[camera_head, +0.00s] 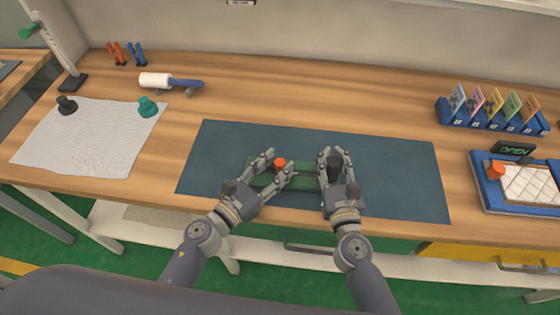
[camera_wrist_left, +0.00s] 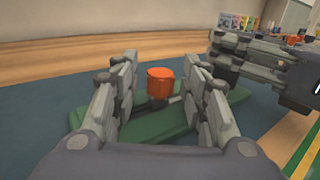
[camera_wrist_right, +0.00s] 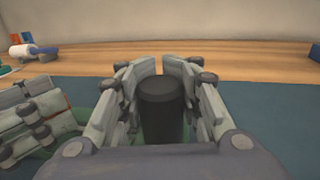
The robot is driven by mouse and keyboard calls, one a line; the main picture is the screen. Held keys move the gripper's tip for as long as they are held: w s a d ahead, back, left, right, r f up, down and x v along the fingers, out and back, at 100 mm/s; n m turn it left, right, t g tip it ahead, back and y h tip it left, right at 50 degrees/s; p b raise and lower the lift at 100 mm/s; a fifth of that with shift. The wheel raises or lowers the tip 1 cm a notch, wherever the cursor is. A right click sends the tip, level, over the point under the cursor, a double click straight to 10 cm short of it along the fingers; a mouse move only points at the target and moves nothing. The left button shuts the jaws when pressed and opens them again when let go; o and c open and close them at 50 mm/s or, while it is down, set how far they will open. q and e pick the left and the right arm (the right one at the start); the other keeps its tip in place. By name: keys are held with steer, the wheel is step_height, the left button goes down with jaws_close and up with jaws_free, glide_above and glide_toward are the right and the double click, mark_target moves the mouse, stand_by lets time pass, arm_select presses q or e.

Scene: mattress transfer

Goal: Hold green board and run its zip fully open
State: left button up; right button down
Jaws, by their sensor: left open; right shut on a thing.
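The green board (camera_head: 308,183) lies on the dark blue mat (camera_head: 400,178); it also shows in the left wrist view (camera_wrist_left: 150,128). An orange knob (camera_head: 280,163) stands on its left part, with a thin dark line beside it in the left wrist view. My left gripper (camera_head: 275,164) is open, its fingers either side of the orange knob (camera_wrist_left: 160,84) with gaps. My right gripper (camera_head: 334,160) is shut on a black knob (camera_wrist_right: 161,105) at the board's right end. The zip's teeth are too small to make out.
At right, a blue tray (camera_head: 485,190) holds a quilted white piece with an orange knob, by an OPEN sign (camera_head: 513,149). A card rack (camera_head: 490,118) stands behind. At left lie a grey cloth (camera_head: 85,140) and a white roller (camera_head: 156,80). Mat is clear beside the board.

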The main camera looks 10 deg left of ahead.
arm_select(q)
steer(key=shift+x, duration=1)
jaws_close()
